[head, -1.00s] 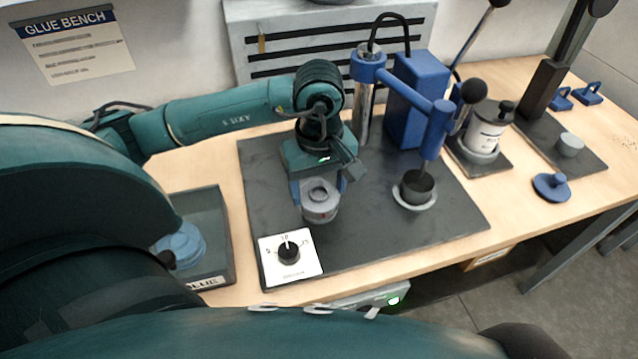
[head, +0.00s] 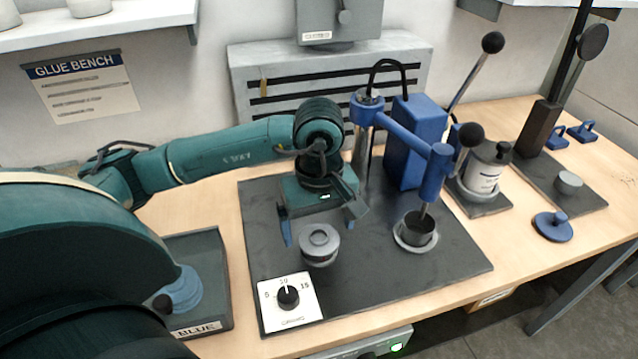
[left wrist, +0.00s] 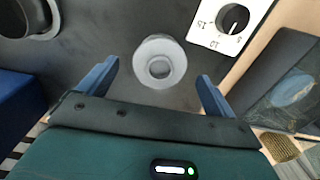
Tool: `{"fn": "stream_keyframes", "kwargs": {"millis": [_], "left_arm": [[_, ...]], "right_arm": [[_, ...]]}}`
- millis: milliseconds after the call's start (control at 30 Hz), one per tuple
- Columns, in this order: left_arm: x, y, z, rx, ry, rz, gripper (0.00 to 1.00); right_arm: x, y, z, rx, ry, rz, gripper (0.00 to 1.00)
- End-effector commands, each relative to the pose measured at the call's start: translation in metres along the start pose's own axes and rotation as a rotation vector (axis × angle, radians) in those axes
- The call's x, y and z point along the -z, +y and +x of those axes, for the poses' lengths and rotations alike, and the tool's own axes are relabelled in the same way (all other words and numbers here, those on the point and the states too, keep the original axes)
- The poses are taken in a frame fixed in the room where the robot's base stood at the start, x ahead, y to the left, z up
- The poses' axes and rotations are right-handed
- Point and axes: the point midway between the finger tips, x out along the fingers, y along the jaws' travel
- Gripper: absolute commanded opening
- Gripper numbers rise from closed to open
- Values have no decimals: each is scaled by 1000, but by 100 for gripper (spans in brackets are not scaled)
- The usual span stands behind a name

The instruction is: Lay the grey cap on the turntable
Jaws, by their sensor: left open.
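The grey cap (head: 319,236) is a round disc with a raised ring on top. It sits level on what looks like a low round grey base, mostly hidden under it, above the dark mat; I cannot tell for sure that this base is the turntable. In the left wrist view the cap (left wrist: 159,62) lies between the fingertips. My left gripper (head: 320,231) is open above and around the cap, with a visible gap at each finger in the left wrist view (left wrist: 158,72). My right gripper is not in view.
A blue dispenser (head: 432,175) stands right of the cap, its nozzle over a dark cup (head: 417,230) on a pale ring. A dial plate (head: 290,303) lies in front. A tray labelled BLUE (head: 218,255) is at left. A blue knobbed disc (head: 553,227) lies far right.

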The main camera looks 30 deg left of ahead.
Motion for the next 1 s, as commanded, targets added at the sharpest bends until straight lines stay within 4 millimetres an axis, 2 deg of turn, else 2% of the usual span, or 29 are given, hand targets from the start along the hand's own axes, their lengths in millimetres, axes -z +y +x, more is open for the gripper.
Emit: {"fn": "stream_keyframes", "kwargs": {"millis": [33,200,400,600,1000], "left_arm": [[1,1,-14,-8,6,2,91],[1,2,-57,-9,5,1,91],[1,0,-99,-5,6,0,91],[1,0,-116,-2,3,0,91],[0,0,-118,-1,2,0,91]], "right_arm": [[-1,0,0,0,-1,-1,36],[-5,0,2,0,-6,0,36],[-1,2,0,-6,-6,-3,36],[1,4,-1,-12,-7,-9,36],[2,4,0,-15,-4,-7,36]]}}
